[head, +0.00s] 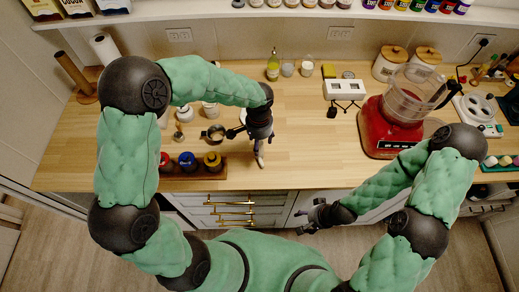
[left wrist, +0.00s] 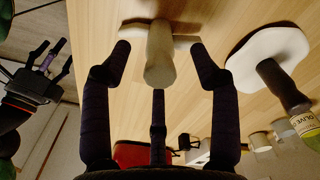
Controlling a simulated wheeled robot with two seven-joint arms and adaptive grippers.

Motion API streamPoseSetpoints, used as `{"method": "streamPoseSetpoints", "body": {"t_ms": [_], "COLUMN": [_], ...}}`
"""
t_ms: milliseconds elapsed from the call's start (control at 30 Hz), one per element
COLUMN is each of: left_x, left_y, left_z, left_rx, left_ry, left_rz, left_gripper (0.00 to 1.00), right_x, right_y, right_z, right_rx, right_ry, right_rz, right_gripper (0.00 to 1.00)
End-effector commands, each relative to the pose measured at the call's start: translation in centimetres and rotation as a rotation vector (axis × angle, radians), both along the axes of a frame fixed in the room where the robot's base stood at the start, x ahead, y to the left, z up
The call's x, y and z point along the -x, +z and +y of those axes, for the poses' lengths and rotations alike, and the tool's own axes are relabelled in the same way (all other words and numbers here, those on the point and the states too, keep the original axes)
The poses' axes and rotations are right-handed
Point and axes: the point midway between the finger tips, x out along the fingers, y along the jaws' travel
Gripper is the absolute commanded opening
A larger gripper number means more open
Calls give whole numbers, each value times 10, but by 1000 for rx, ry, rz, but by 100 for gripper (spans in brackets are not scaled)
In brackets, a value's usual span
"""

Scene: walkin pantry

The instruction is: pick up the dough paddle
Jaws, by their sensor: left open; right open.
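A pale wooden piece with a blunt round handle and a crossbar behind it, which looks like the dough paddle (left wrist: 160,60), shows in the left wrist view on the counter. Its handle end points at the camera and sits between the spread fingers of my left gripper (left wrist: 161,55), with gaps on both sides. In the head view my left gripper (head: 260,158) points down over the counter near its front edge and mostly hides the paddle. My right gripper (head: 308,217) is open and empty in front of the counter edge; it also shows in the left wrist view (left wrist: 52,58).
A rack of small jars (head: 187,163) stands left of my gripper. A red blender (head: 392,125) stands right; wooden counter between is clear.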

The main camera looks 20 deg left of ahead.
Motion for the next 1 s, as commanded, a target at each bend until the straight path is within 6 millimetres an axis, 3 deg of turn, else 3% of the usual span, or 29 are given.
{"method": "streamPoseSetpoints", "body": {"t_ms": [167, 500, 767, 967, 1000], "left_x": [0, 0, 0, 0, 0], "left_y": [-9, -53, -56, -56, -56], "left_z": [0, 0, 0, 0, 0], "left_rx": [-1, -1, 0, 0, 0], "left_ry": [0, 1, 0, 0, 0], "left_rz": [2, 2, -1, 0, 0], "left_gripper": [61, 61, 61, 8, 4], "right_x": [0, 0, 0, 0, 0], "right_y": [-1, -9, -8, -8, -8], "right_z": [0, 0, 0, 0, 0], "right_rx": [0, 0, 0, 0, 0], "right_ry": [0, 0, 0, 0, 0], "right_rz": [-1, -1, -1, -1, -1], "right_gripper": [64, 64, 64, 64, 64]}}
